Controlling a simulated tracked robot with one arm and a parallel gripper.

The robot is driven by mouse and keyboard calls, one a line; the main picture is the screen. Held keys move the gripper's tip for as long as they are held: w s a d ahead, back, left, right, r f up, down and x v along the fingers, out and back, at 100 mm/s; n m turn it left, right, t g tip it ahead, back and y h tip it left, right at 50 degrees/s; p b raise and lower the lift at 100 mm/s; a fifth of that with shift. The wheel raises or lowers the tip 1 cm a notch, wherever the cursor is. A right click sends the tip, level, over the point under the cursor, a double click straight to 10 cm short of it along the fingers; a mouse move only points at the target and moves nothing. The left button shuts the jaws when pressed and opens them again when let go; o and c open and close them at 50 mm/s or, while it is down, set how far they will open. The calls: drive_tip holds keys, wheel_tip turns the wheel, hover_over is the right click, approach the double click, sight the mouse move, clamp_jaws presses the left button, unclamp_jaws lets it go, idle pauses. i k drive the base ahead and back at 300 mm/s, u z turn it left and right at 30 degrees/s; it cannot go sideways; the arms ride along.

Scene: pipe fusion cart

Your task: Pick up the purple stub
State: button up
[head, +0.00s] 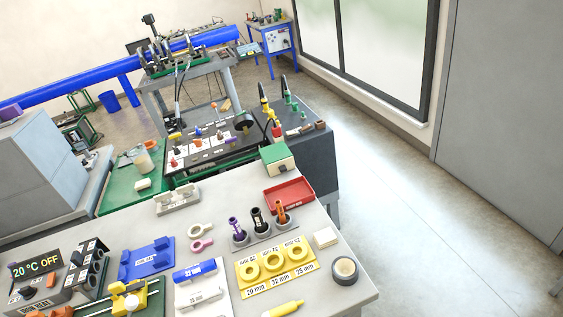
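A purple stub (235,226) stands upright in a round grey holder on the light grey table, in the middle of the head view. A black stub (258,219) and an orange stub (281,211) stand in like holders to its right, so it is the leftmost of the three. The lower part of the purple stub is hidden in its holder. My gripper does not show in this view, so its place relative to the stub cannot be seen.
A yellow ring board (275,281) lies in front of the stubs, a red tray (289,194) behind them. A black tape roll (345,269) is near the right edge. A blue block (146,258) and heater unit (84,277) stand left. Open floor (400,200) lies to the right.

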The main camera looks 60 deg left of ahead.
sight(233, 223)
drive_tip(key=u, duration=0.4)
drive_tip(key=i, duration=1.15)
drive_tip(key=u, duration=0.8)
